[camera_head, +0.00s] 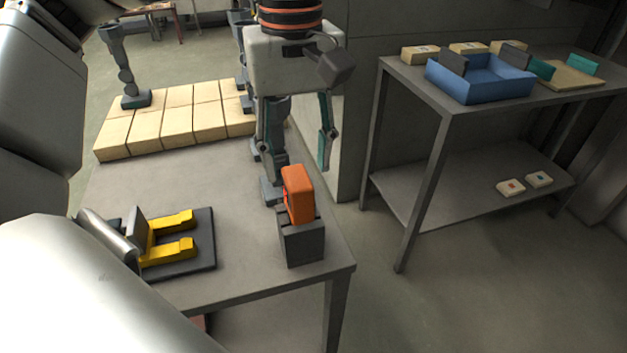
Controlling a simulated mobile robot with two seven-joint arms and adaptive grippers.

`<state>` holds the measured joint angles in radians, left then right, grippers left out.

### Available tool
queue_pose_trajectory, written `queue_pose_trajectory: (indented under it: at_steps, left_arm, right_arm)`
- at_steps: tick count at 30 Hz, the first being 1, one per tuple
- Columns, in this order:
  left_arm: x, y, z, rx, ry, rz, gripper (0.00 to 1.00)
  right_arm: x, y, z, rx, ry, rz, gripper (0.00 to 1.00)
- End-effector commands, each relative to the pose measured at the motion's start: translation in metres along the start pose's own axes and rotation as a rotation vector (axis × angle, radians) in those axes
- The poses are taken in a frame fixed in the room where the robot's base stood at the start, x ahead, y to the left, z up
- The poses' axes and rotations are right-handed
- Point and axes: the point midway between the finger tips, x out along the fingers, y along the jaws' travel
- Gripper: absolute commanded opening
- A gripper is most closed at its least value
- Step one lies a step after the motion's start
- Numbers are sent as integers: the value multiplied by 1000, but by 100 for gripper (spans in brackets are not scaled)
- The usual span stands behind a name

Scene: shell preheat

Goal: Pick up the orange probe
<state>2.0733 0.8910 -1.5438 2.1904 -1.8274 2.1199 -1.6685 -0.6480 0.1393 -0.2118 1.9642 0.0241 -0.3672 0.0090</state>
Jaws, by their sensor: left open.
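The orange probe (298,191) is a blocky orange piece standing upright in a dark grey holder (301,243) near the front right corner of the grey table. Its lower end is hidden in the holder. My left gripper (300,160) hangs from the top of the view, pointing down, with its fingers apart and nothing seen between them. Its fingertips are at about the probe's upper end in the picture, seemingly just behind or above it. I cannot tell the exact gap. My right gripper is not in view.
A yellow two-pronged piece (168,248) lies on a dark plate (206,222) at the table's left front. Pale blocks (176,110) line the table's back, with a grey stand (124,70) there. At right, a side table (408,76) carries a blue tray (480,88) and small boxes.

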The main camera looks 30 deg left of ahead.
Motion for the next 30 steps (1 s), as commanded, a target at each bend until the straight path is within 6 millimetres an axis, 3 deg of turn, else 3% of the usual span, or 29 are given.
queue_pose_trajectory:
  at_steps: [18, 28, 30]
  left_arm:
    - [71, -1, 0, 0, -3, -4, 44]
    - [78, 0, 0, 0, -1, -1, 44]
    - [78, 0, 0, 0, -1, -1, 29]
  right_arm:
    - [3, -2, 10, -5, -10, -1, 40]
    - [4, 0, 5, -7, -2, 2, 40]
    - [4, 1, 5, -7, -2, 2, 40]
